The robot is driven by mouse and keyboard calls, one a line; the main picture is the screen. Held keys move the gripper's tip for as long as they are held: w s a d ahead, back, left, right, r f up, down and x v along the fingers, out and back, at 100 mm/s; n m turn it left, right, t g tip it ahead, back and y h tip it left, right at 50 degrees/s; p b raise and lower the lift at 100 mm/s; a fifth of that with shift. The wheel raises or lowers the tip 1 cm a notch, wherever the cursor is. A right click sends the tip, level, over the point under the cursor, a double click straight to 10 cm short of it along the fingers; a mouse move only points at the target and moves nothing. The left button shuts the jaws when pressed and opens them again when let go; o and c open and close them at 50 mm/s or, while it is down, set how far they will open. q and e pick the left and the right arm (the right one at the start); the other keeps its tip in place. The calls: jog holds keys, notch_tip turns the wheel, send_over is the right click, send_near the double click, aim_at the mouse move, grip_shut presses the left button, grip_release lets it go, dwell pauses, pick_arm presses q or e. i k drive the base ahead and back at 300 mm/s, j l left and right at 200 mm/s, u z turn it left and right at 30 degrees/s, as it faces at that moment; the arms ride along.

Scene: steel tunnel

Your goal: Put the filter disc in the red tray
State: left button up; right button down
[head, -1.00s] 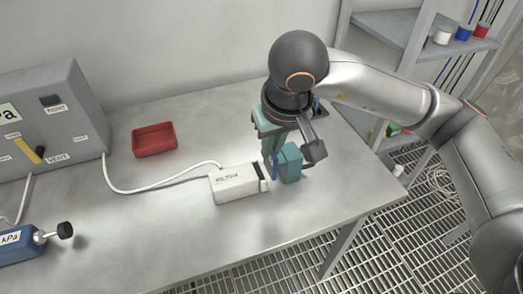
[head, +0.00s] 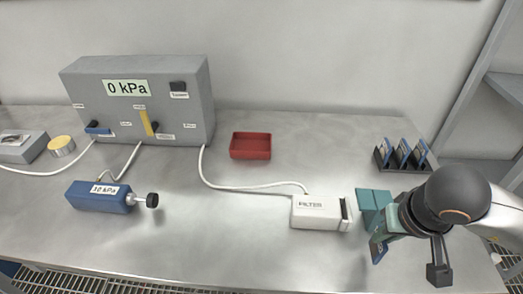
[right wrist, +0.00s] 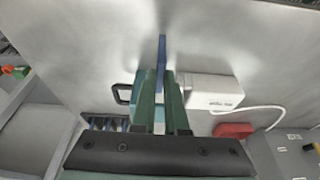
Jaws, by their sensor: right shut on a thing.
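My right gripper (head: 376,212) is shut on a thin blue filter disc (head: 378,250), just right of the white FILTER box (head: 318,212) and apart from it. In the right wrist view the disc (right wrist: 162,52) stands edge-on between the green fingers (right wrist: 160,98). The fingers and wrist hide part of the disc. The red tray (head: 250,155) lies behind and left of the FILTER box and looks empty. It also shows in the right wrist view (right wrist: 233,130). My left gripper is out of view.
A black rack (head: 382,158) with several blue-edged pieces stands behind my right gripper. A grey gauge box (head: 190,95) reads 0 kPa at the back left. A white hose (head: 225,186) runs from the FILTER box to the gauge box.

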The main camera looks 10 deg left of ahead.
aim_at(251, 149)
jog(key=k, duration=0.55)
jog(key=k+u, duration=0.1)
jog(key=u, duration=0.95)
jog(key=i+l+u, duration=0.35)
jog(key=i, duration=0.25)
jog(key=i+l, duration=0.3)
